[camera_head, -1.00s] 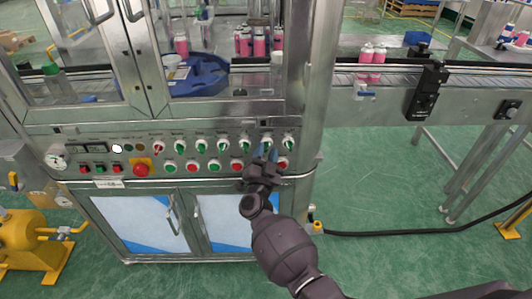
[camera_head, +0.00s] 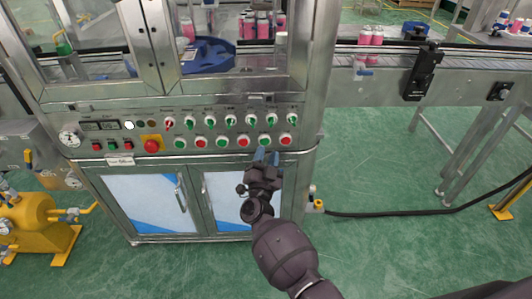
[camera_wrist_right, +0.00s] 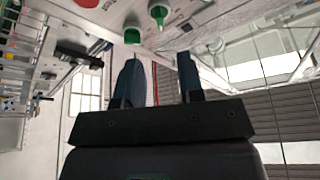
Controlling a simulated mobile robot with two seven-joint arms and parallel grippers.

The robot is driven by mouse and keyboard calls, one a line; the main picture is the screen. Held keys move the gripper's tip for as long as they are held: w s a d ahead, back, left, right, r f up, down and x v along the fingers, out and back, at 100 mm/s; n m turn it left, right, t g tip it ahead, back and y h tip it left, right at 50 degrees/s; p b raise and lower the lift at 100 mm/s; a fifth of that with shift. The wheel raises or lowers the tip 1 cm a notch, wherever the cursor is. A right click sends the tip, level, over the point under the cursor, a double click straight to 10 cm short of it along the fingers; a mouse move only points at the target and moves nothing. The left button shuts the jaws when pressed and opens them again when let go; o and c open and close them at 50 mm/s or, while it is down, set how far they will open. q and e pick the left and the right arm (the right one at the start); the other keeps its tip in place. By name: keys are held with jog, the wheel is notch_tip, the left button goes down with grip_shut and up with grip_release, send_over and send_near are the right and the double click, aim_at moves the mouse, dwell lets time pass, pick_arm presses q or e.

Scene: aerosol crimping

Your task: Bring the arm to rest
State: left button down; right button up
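My right gripper (camera_head: 266,157) is in front of the machine's control panel, just below the lower button row at its right end. In the right wrist view its two dark blue fingers (camera_wrist_right: 159,75) stand apart with nothing between them, so it is open. A green knob (camera_wrist_right: 158,13) and a green button (camera_wrist_right: 132,36) show beyond the fingertips, apart from them. My left gripper is in neither view.
The control panel (camera_head: 100,110) carries rows of knobs, red and green buttons and a red emergency button (camera_head: 151,146). Cabinet doors (camera_head: 150,205) are below. A conveyor (camera_head: 380,63) with pink cans runs right.

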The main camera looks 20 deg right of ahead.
jog(key=shift+s+a+f, duration=0.15)
jog(key=shift+s+a, duration=0.05)
jog(key=shift+s, duration=0.1)
dwell(0.4)
